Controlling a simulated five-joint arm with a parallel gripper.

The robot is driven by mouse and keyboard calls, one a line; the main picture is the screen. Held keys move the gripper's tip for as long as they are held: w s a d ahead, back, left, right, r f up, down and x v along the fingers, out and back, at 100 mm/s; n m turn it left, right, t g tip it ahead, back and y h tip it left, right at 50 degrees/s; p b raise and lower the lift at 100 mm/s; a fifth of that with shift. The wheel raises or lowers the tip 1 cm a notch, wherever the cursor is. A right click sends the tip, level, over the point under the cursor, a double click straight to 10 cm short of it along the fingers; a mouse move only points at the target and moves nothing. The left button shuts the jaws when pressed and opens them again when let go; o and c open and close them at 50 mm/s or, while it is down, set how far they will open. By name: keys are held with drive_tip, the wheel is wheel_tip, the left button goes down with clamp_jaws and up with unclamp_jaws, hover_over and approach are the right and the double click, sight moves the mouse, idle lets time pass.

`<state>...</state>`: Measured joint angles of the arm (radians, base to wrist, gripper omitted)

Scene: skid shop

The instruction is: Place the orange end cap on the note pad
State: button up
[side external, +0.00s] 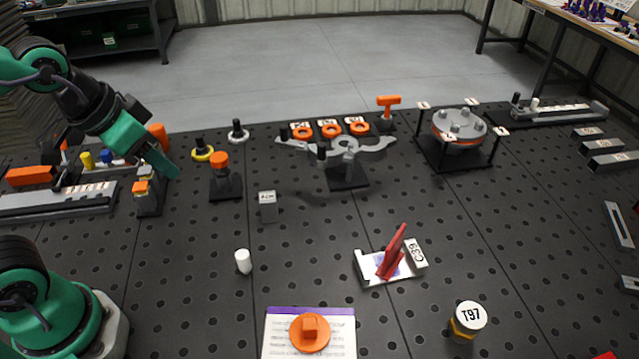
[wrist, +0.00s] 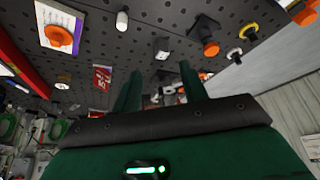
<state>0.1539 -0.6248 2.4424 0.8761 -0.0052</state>
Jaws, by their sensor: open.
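The orange end cap (side external: 309,334), a round disc with a square knob on top, lies on the note pad (side external: 343,340). The note pad is white with printed lines and a purple strip along its far edge. Both also show at the upper left of the wrist view, the end cap (wrist: 57,38) on the note pad (wrist: 71,18). My gripper (side external: 172,168) is raised at the left of the side view, well away from the pad. Its two green fingers (wrist: 160,78) stand apart with nothing held between them in the wrist view.
A white cylinder (side external: 243,262) and a grey block (side external: 268,206) stand behind the pad. A tray with a red part (side external: 391,258) and a jar labelled T97 (side external: 467,320) are to its right. Several fixtures line the back of the perforated black table (side external: 300,270).

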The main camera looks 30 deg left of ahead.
drive_tip(key=shift+n+y, duration=0.4)
drive_tip(key=shift+n, duration=0.5)
drive_tip(key=s+a, duration=0.1)
drive_tip(key=a, duration=0.1)
drive_tip(key=s+a, duration=0.1)
drive_tip(key=shift+s+a+r, duration=0.1)
drive_tip(key=shift+a, duration=0.3)
